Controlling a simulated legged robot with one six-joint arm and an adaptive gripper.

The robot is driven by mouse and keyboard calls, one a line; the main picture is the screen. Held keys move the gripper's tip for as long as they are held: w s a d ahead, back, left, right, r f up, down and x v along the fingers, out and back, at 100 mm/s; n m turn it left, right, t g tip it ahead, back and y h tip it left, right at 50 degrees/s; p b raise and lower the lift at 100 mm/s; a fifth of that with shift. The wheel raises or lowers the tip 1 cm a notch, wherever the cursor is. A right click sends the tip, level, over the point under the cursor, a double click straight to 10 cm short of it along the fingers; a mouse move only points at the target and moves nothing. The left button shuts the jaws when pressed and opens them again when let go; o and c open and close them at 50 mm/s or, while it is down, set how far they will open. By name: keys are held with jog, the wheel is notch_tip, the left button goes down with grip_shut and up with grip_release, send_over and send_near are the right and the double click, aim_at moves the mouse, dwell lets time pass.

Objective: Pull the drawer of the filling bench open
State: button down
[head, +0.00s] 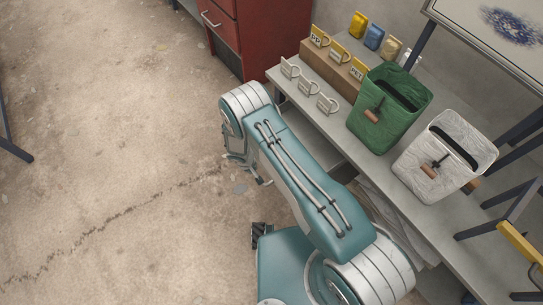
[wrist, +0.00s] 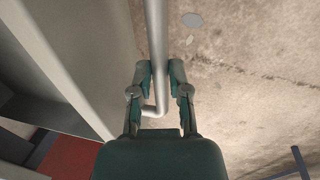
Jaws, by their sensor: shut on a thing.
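The filling bench (head: 338,116) runs diagonally across the right of the head view. Its drawer (head: 322,150) shows as a grey shape below the bench top, largely hidden behind my arm. In the wrist view the drawer front (wrist: 103,45) is a grey panel with a pale edge, at the left. A round metal bar handle (wrist: 156,28) runs along it and bends toward the panel at its lower end. My gripper (wrist: 159,74) is shut on this handle, one finger on each side. In the head view my gripper (head: 245,170) is partly hidden by my wrist. How far out the drawer stands is unclear.
A red cabinet (head: 262,45) stands at the top. The concrete floor (head: 110,130) on the left is clear.

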jog(key=s+a, duration=0.5)
jog(key=a, duration=0.2)
jog(key=shift+s+a, duration=0.2)
jog(key=shift+s, duration=0.05)
jog(key=c, duration=0.6)
grip_release()
jog(key=r, duration=0.4)
jog(key=a+r, duration=0.1)
jog(key=r, duration=0.2)
jog(key=s+a+r, duration=0.1)
jog(key=r, duration=0.3)
jog(key=shift+s+r, duration=0.1)
jog(key=shift+r, duration=0.2)
